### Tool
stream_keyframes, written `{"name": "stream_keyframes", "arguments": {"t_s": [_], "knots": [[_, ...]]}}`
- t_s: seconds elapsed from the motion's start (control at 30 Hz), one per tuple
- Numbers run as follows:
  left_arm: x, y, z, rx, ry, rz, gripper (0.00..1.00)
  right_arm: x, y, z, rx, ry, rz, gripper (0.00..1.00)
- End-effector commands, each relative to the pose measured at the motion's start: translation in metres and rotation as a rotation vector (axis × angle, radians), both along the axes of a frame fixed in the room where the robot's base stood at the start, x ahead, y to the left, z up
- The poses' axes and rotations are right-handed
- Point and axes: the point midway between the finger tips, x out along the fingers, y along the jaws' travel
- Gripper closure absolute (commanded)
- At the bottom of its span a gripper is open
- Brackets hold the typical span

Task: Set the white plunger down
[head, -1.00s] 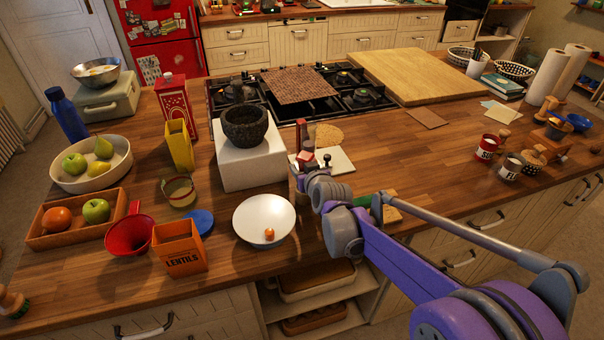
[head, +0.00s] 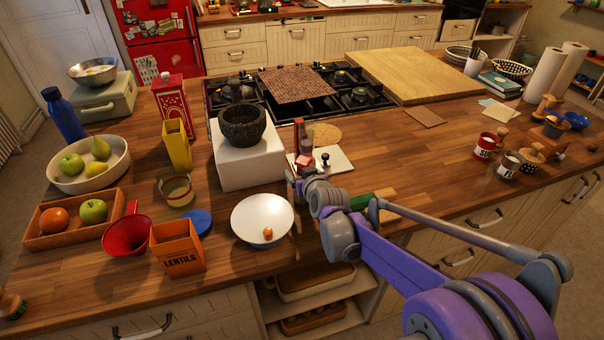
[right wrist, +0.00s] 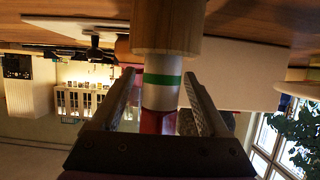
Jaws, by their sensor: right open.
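A piece with a wooden end and a white shaft with a green band, apparently the white plunger (right wrist: 162,97), is in the right wrist view. That view is upside down, and the wooden end is against or near the wooden counter. My right gripper (right wrist: 160,78) is open, with one finger on each side of the shaft and gaps showing beside it. My left gripper is not in view.
A white bowl (head: 250,212) with a small orange object stands left of my wrist. A white board (head: 335,157) with a black-knobbed item lies behind it. A white block (head: 240,165) carries a dark mortar (head: 243,130).

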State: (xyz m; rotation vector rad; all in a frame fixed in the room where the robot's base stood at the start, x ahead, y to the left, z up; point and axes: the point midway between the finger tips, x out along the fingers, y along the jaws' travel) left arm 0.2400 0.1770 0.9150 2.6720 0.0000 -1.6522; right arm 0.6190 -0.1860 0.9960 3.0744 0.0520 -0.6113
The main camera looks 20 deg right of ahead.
Motion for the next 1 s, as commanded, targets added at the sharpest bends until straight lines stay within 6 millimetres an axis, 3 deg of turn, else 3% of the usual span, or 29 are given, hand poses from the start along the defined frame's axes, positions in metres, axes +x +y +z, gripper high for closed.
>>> {"name": "stream_keyframes", "arguments": {"t_s": [0.17,0.63,1.0], "knots": [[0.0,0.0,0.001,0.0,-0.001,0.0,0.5,-0.013,-0.001,0.008,0.0,0.0,0.0,0.22],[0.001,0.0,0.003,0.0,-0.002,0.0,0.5,-0.093,-0.003,0.041,0.0,0.0,0.0,0.22],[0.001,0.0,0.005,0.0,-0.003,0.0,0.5,-0.111,-0.004,0.048,0.0,0.0,0.0,0.22]]}}
